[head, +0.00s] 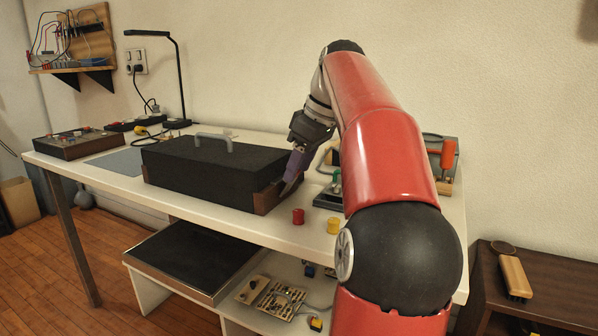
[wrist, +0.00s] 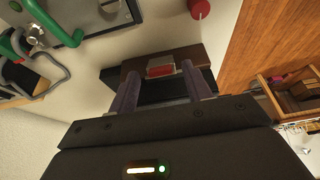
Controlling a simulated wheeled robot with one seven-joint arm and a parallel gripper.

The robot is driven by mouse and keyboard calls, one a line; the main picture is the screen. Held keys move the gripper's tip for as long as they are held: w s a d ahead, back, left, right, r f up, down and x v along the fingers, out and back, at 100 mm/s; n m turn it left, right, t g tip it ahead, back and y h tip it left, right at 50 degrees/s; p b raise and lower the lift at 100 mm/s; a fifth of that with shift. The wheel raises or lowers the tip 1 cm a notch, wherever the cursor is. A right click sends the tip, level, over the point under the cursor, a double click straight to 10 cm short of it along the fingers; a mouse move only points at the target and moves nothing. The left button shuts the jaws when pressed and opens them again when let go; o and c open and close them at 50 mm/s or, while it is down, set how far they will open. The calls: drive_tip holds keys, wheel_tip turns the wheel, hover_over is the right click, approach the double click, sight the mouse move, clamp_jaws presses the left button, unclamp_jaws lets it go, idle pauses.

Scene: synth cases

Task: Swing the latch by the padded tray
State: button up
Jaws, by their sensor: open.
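A black case (head: 215,170) with a grey top handle (head: 213,139) and brown end pieces (head: 268,197) lies on the white table. My gripper (head: 289,188) points down at its right end. In the wrist view my gripper (wrist: 160,72) is open, its two purple-grey fingers on either side of a small red-and-silver piece (wrist: 160,68), which looks like a latch on the brown wood (wrist: 190,54). I cannot tell whether the fingers touch it. A black padded tray (head: 190,262) lies on the lower shelf, well below my gripper.
A green-handled clamp on a metal plate (wrist: 90,20) stands close by. A red knob (wrist: 200,8) and a yellow knob (head: 333,226) are near the table's front edge. A lamp (head: 181,85) and component boxes (head: 78,144) stand at the left. My arm hides part of the right side.

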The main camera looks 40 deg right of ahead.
drive_tip(key=shift+f, duration=0.2)
drive_tip(key=c, duration=1)
drive_tip(key=shift+w+a+r+g+p, duration=0.15)
drive_tip(key=shift+w+r+g+p, duration=0.25)
drive_tip(key=shift+p, duration=0.75)
drive_tip(key=p, duration=0.3)
drive_tip(key=shift+w+a+r+g+h, duration=0.2)
drive_tip(key=shift+w+r+g+h, duration=0.1)
drive_tip(key=shift+g, duration=0.1)
drive_tip(key=g+p, duration=0.1)
drive_tip(key=p, duration=0.1)
drive_tip(key=w+p, duration=0.1)
drive_tip(key=p, duration=0.1)
drive_tip(key=shift+a+g+h+p, duration=0.2)
drive_tip(key=shift+g+h+p, duration=0.1)
drive_tip(key=shift+g+h, duration=0.1)
drive_tip(key=shift+w+f+g+p, duration=0.15)
drive_tip(key=shift+g+p, duration=0.25)
drive_tip(key=shift+p, duration=0.45)
drive_tip(key=shift+w+f, duration=0.1)
drive_tip(key=shift+f, duration=0.1)
